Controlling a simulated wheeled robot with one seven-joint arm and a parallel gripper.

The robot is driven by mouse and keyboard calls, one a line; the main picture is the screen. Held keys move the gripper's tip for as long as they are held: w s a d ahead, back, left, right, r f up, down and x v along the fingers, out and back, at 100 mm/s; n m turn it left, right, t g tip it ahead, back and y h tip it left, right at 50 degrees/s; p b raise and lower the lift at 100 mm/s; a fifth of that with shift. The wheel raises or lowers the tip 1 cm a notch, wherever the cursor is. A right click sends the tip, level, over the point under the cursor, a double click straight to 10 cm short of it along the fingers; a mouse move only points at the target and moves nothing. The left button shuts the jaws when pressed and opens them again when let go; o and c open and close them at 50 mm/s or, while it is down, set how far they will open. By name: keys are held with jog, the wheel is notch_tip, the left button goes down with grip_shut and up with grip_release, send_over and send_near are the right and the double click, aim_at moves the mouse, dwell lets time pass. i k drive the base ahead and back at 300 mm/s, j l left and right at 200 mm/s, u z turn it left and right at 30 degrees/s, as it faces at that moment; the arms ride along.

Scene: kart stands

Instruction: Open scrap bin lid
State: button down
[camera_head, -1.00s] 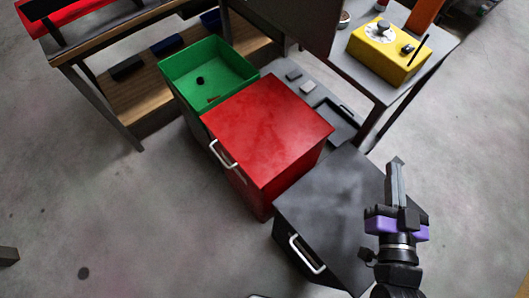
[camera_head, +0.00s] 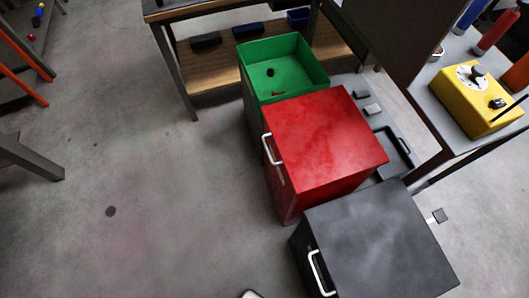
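Three bins stand in a row, and none has a readable label, so I cannot tell which is the scrap bin. The green bin (camera_head: 285,70) at the back is open on top and holds a few small pieces. The red bin (camera_head: 325,140) in the middle has its flat lid shut, with a white handle (camera_head: 272,149) on its left side. The black bin (camera_head: 375,240) in front has its lid shut, with a white handle (camera_head: 320,272) at its left front.
A workbench with a wooden lower shelf (camera_head: 225,80) stands behind the green bin. A table with a yellow box (camera_head: 475,98) is at right. A dark frame with a handle (camera_head: 395,148) lies right of the red bin. The floor (camera_head: 140,220) to the left is largely clear.

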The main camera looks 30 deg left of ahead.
aim_at(322, 138)
jog(key=i+j+u, duration=0.2)
jog(key=j, duration=0.25)
jog(key=j+u, duration=0.15)
jog(key=j, duration=0.3)
jog(key=i+j+u, duration=0.2)
jog(key=i, duration=0.1)
